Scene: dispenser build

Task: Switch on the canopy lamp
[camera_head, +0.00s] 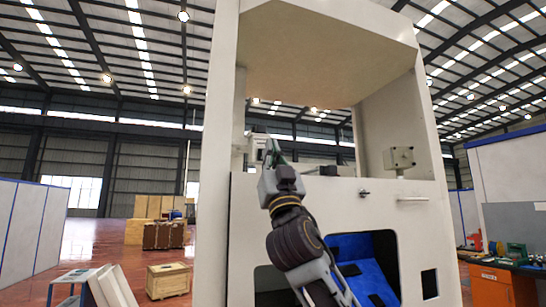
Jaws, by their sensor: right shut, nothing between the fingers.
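The tall white dispenser (217,200) fills the middle of the head view. Its canopy (325,55) spans the top, with a plain beige underside. I cannot make out a lit lamp there. A small pale box (258,141) sits on the inner side of the left post, partly behind my gripper. My right gripper (271,148) is shut and empty, pointing up at this box. I cannot tell whether the fingertips touch it. Another grey box with a small knob (399,157) is on the right post. My left gripper is out of view.
A small dark knob (364,193) and a pale horizontal bar (412,198) stick out of the front panel. A blue chute (358,250) shows in the opening below. Wooden crates (168,279) stand left, and an orange workbench (492,284) right. The bay under the canopy is mostly open.

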